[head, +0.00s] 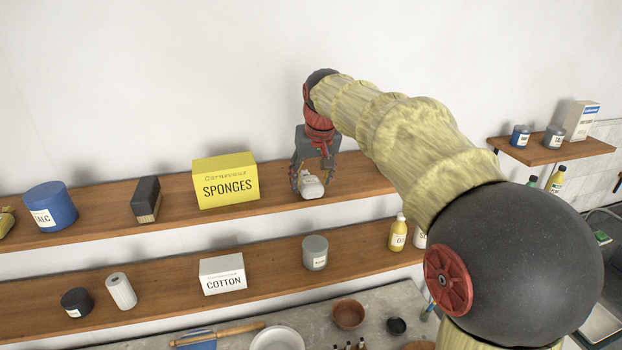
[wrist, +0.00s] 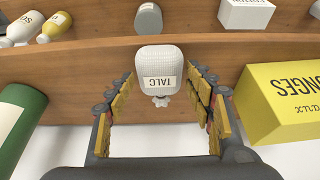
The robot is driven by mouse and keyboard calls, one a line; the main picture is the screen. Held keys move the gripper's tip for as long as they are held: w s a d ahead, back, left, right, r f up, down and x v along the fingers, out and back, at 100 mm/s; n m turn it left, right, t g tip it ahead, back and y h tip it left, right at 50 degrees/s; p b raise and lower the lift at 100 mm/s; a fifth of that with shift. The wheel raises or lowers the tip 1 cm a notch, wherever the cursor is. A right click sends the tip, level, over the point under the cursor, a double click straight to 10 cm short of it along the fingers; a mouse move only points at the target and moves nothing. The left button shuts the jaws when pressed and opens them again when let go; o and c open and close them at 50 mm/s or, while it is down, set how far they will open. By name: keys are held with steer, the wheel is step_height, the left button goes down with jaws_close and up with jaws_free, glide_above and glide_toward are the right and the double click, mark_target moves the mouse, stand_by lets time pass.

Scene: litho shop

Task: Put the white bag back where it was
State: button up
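The white bag (head: 312,189), a small pale sack with a label reading TALC, sits on the upper wooden shelf to the right of the yellow sponges box. It also shows in the wrist view (wrist: 159,66), its tied neck toward me. My gripper (head: 313,181) reaches down over the bag, with a finger on either side of it. In the wrist view my gripper (wrist: 160,72) is open, and the bag is between the fingertips with narrow gaps at both sides.
The yellow sponges box (head: 226,181) stands close left of my gripper. In the wrist view a green cylinder (wrist: 17,125) stands on the other side. The upper shelf (head: 285,193) also holds a brush (head: 146,199) and blue talc tub (head: 50,206). The lower shelf holds a cotton box (head: 222,273).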

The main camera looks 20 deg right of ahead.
steer(key=shift+o, duration=0.9)
steer(key=shift+s+r, duration=0.1)
steer(key=shift+r, duration=0.45)
steer(key=b+v, duration=0.2)
steer(key=v, duration=0.9)
steer(key=s+f, duration=1.2)
steer(key=s, duration=0.4)
steer(key=s+f+t, duration=0.1)
steer(key=s+f, duration=1.1)
steer(key=s, duration=0.5)
steer(key=shift+f, duration=0.15)
step_height(320, 180, down, 33)
steer(key=b, duration=3.3)
